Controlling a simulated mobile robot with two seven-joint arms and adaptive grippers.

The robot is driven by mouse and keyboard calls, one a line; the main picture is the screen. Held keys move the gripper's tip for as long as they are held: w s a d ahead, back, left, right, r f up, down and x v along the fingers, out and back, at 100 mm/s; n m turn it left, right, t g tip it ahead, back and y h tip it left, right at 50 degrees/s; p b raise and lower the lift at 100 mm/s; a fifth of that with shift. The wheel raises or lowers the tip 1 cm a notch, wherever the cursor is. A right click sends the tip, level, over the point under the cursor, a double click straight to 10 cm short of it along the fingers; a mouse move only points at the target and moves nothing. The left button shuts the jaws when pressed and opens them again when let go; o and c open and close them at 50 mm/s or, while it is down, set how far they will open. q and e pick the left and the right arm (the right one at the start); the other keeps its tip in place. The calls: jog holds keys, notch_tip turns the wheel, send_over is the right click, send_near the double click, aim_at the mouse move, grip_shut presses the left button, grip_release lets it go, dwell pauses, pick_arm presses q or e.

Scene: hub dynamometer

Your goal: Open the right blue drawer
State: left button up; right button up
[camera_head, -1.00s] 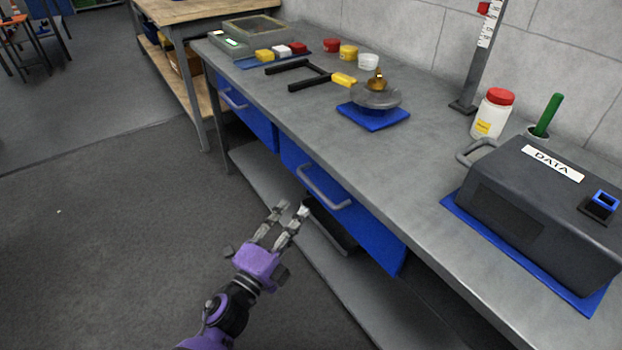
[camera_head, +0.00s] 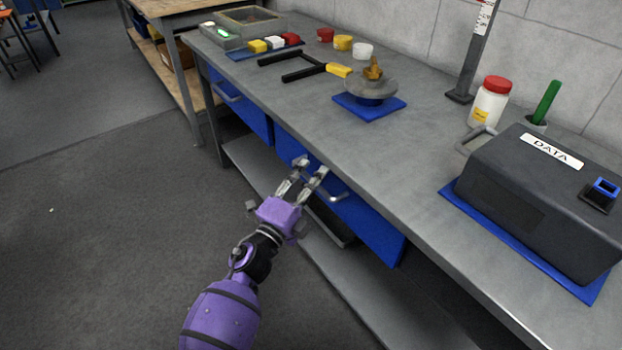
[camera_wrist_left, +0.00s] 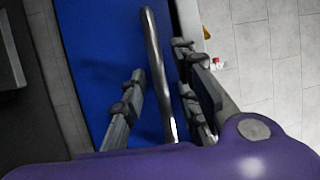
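The right blue drawer (camera_head: 372,230) is under the grey workbench, its front about flush with the bench edge. Its grey bar handle (camera_head: 337,193) is partly hidden by my left gripper (camera_head: 311,168). The gripper is open, with its fingertips at the drawer front around the handle. In the left wrist view, the handle (camera_wrist_left: 154,50) runs between the two spread fingers (camera_wrist_left: 160,88), in front of the blue drawer face (camera_wrist_left: 95,45). I cannot tell whether either finger touches the handle. My right gripper is not in view.
The left blue drawer (camera_head: 240,108) is farther along the bench. A lower shelf (camera_head: 395,295) runs beneath. The benchtop (camera_head: 350,150) holds a black DATA box (camera_head: 535,205), a blue pad with a metal disc (camera_head: 371,88), and a jar (camera_head: 489,103). The floor at left is clear.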

pick_arm(q)
grip_shut()
jog(key=shift+a, duration=0.1)
jog(key=s+a+p, duration=0.1)
jog(key=s+a, duration=0.8)
jog(key=a, duration=0.4)
jog(key=s+a+p, duration=0.1)
jog(key=s+a, duration=0.9)
jog(key=a, duration=0.3)
jog(key=shift+s+a+f+p, duration=0.15)
jog(key=shift+s+p, duration=0.05)
jog(key=shift+p, duration=0.2)
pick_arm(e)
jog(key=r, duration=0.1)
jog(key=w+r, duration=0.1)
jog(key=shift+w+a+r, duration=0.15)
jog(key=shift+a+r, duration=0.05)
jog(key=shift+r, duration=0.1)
pick_arm(q)
grip_release()
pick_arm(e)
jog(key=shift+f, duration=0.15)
